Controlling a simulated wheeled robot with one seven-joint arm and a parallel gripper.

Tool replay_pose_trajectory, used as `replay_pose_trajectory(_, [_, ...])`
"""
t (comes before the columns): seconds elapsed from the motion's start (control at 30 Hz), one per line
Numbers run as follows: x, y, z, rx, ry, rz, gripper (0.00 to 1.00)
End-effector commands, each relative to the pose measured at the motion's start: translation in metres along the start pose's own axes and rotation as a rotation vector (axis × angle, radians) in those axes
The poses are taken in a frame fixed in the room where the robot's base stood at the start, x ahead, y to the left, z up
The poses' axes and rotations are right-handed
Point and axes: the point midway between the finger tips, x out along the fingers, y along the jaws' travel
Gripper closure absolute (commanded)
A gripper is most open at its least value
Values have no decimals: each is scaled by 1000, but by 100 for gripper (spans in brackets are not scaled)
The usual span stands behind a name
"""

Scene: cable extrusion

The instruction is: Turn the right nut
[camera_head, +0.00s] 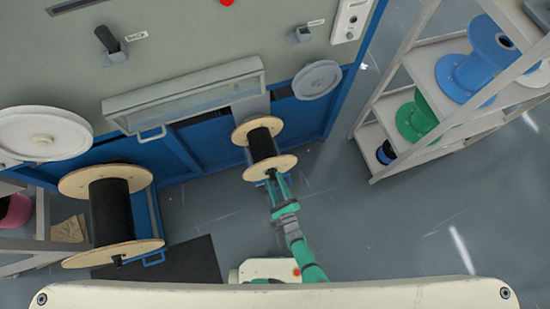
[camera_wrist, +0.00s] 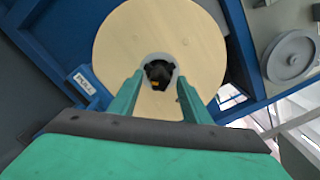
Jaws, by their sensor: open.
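The right nut (camera_wrist: 158,73) is dark with a small orange mark. It sits in the hole of the round wooden flange (camera_wrist: 120,40) in the wrist view. The flange belongs to the right spool (camera_head: 263,145), which is wound with black cable. My green gripper (camera_wrist: 159,86) is open, with one fingertip on each side of the nut. I cannot tell whether the fingers touch it. In the head view, my gripper (camera_head: 278,186) is at the near flange of this spool, which hides the nut there.
A larger black-cable spool (camera_head: 112,212) stands at the left. A blue and grey machine (camera_head: 200,50) with a grey wheel (camera_head: 317,80) is behind. A white shelf (camera_head: 440,50) with blue and green spools is at the right. The floor (camera_head: 400,210) at the right is clear.

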Motion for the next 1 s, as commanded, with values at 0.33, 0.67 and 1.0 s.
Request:
replay_pose_trajectory(0.33, [3, 0, 0, 0, 1, 1, 62])
replay_pose_trajectory(0.67, [2, 0, 0, -3, 1, 1, 98])
replay_pose_trajectory(1.0, [3, 0, 0, -118, 3, -1, 98])
